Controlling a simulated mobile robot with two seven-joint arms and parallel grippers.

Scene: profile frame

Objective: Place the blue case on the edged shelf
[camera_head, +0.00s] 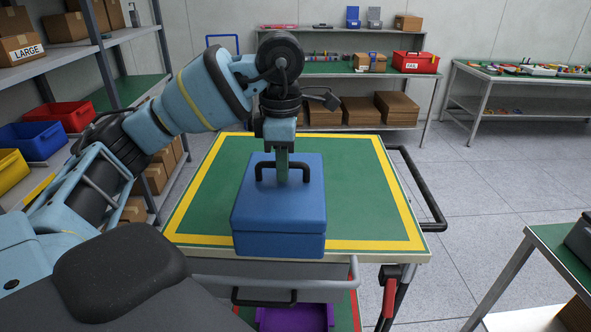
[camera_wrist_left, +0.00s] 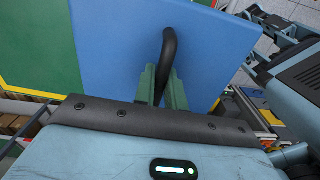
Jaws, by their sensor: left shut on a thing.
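The blue case (camera_head: 279,214) is a box with a black handle (camera_head: 266,165) on its lid. It is upright at the front middle of a green cart top with a yellow border (camera_head: 355,190). My left gripper (camera_head: 283,176) comes down from above and is shut on the handle. In the left wrist view the green fingers (camera_wrist_left: 162,90) close around the black handle, with the blue lid (camera_wrist_left: 115,45) behind. I cannot tell whether the case touches the cart top. My right gripper is not in view. I cannot tell which surface is the edged shelf.
A grey rack (camera_head: 100,50) with cartons and coloured bins stands at the left. Another bench (camera_head: 520,75) is at the back right. A green-topped table (camera_head: 565,255) is at the lower right. Floor is clear right of the cart.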

